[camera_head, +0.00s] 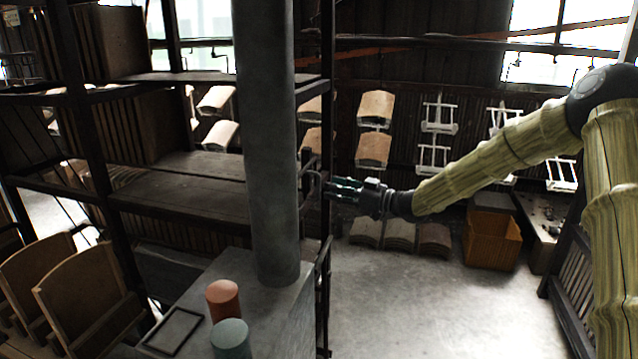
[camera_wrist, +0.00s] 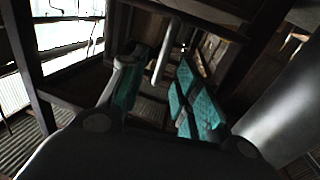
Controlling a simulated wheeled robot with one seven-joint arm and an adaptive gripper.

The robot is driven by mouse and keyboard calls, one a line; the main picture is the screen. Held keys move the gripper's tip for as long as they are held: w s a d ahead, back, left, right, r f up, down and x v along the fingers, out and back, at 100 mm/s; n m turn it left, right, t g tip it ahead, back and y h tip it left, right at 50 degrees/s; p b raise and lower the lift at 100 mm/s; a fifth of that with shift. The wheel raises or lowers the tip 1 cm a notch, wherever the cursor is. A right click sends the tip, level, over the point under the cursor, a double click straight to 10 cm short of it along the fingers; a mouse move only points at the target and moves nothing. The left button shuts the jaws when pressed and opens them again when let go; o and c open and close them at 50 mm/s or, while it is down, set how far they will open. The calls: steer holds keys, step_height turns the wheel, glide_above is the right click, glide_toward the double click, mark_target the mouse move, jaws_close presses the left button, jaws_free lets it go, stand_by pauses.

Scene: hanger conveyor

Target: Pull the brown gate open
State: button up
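My gripper (camera_head: 338,188) is at the centre of the head view, pointing left at a dark upright frame seen nearly edge-on. This frame (camera_head: 323,285) may be the edge of the brown gate; I cannot tell for sure. A thin curved handle (camera_head: 311,183) shows just left of the fingertips. In the wrist view my gripper (camera_wrist: 163,95) has its teal-padded fingers apart. A pale grey bar (camera_wrist: 166,52), probably the handle, stands in the gap between them. I see no clear contact with either finger. The gate's face is mostly hidden by the grey column.
A grey column (camera_head: 266,130) stands on a grey box (camera_head: 290,300) with red (camera_head: 223,299) and green (camera_head: 231,339) round buttons. Dark shelving (camera_head: 180,195) fills the left. An orange-brown crate (camera_head: 491,240) stands at the back right.

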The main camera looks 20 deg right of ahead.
mark_target(319, 196)
steer(key=shift+p+x, duration=0.65)
steer(key=shift+x, duration=2.2)
steer(key=shift+a, duration=0.1)
jaws_close()
